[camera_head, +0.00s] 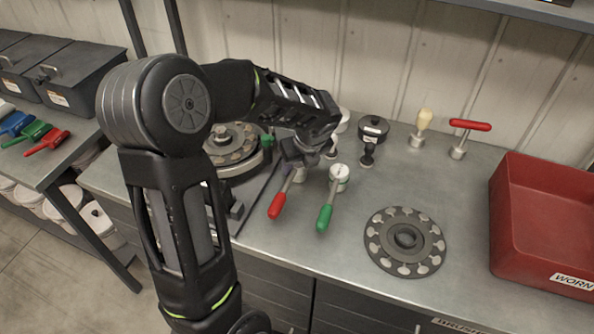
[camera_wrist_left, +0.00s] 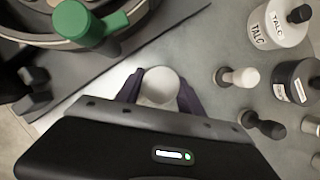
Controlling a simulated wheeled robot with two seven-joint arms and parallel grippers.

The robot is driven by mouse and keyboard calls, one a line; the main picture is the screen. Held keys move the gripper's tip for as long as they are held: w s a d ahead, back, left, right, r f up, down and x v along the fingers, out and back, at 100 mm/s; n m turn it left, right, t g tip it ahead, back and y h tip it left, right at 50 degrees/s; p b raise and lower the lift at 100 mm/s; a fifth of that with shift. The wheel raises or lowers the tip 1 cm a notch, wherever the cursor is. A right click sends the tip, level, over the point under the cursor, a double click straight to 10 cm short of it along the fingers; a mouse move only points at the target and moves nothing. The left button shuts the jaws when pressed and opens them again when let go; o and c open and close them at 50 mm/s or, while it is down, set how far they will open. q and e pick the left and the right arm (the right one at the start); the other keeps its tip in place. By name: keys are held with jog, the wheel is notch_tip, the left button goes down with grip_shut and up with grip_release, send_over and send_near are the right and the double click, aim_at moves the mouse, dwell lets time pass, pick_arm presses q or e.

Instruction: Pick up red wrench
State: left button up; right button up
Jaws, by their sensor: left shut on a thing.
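The red wrench (camera_head: 278,204) has a red grip and a metal shaft rising to my left gripper (camera_head: 298,166), over the bench. My left gripper is shut at the wrench's upper end, which is mostly hidden by the fingers in the head view. In the left wrist view, the dark fingers (camera_wrist_left: 158,95) sit on both sides of a pale round head (camera_wrist_left: 158,84); the red grip is hidden there. A similar green wrench (camera_head: 325,217) with a pale round head is just to the right. My right gripper is not in view.
A dark round seed plate (camera_head: 405,241) lies to the right, with a red bin (camera_head: 541,262) beyond. Small tools and a red T-handle (camera_head: 470,125) stand along the back. A seed meter (camera_head: 232,146) is left of the gripper. Bare bench lies between green wrench and plate.

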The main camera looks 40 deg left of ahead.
pick_arm(q)
grip_shut()
dwell(0.3)
jog(key=shift+r, duration=0.15)
jog(key=shift+w+r, duration=0.1)
jog(key=shift+r, duration=0.15)
notch_tip(320, 180, up, 9)
jog(key=shift+r, duration=0.15)
dwell(0.3)
dwell(0.6)
